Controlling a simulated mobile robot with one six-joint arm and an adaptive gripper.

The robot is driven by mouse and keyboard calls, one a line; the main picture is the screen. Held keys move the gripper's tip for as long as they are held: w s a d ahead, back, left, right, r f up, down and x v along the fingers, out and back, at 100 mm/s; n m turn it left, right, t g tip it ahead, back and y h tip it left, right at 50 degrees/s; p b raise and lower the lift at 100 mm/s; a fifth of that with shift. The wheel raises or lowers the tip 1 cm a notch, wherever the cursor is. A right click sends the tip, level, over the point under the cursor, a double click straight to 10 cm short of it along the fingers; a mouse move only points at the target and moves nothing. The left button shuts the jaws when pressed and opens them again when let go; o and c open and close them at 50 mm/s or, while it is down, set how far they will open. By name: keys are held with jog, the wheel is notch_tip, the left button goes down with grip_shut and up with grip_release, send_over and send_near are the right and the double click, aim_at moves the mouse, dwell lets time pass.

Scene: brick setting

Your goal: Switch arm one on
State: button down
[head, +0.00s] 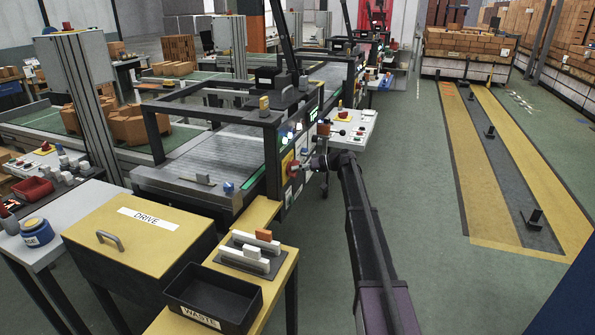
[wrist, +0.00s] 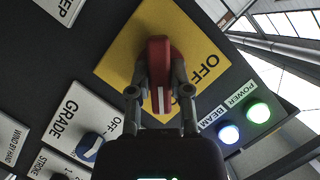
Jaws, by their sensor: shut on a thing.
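A red rotary handle (wrist: 157,70) sits on a yellow plate (wrist: 117,48) on a dark panel in the wrist view. "OFF" lettering shows on the plate, and the handle and fingers cover part of the plate. The handle's white mark points toward the bottom of the wrist view. My gripper (wrist: 160,92) is shut on the red handle, one finger on each side. In the head view my gripper (head: 303,168) meets the panel's side at the red handle (head: 292,168). No "arm one" label is readable.
The wrist view shows a blue knob (wrist: 90,147) by a GRADE label, a lit blue BEAM lamp (wrist: 229,132) and a green POWER lamp (wrist: 259,112). In the head view a yellow DRIVE box (head: 140,235) and a black WASTE tray (head: 212,295) stand front left. Green floor is open right.

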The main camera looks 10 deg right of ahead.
jog(key=c, duration=0.6)
grip_release()
jog(key=shift+a, duration=0.1)
jog(key=shift+o, duration=0.2)
jog(key=shift+n, duration=0.3)
